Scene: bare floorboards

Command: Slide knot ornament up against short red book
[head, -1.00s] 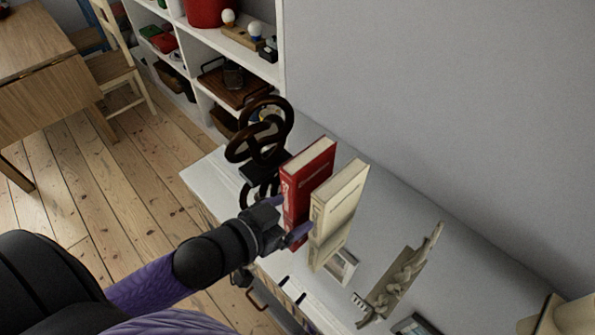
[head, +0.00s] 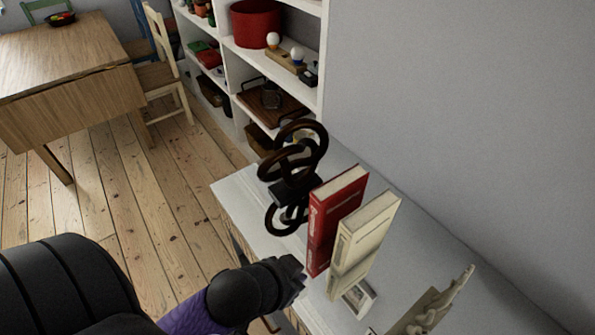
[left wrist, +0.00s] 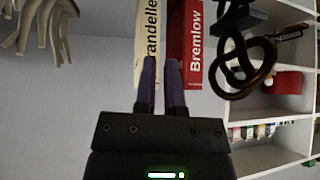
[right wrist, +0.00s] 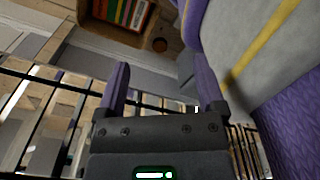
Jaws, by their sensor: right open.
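The knot ornament (head: 303,150), dark brown loops on a dark block, stands on the white cabinet top left of the red book (head: 334,212). It also shows in the left wrist view (left wrist: 245,68), right of the red book (left wrist: 186,45), with a narrow gap between them. The red book stands upright beside a cream book (head: 362,240). My left gripper (head: 297,277) is in front of the books, fingers close together with nothing visible between them; its tips point at the books in its wrist view. My right gripper (right wrist: 163,85) is open and empty, away from the cabinet.
A small picture frame (head: 357,298) and a pale sculpture (head: 432,308) stand right of the books. The grey wall is behind. White shelves (head: 228,75) stand beyond the cabinet's far end. The cabinet top (head: 238,200) left of the ornament is clear.

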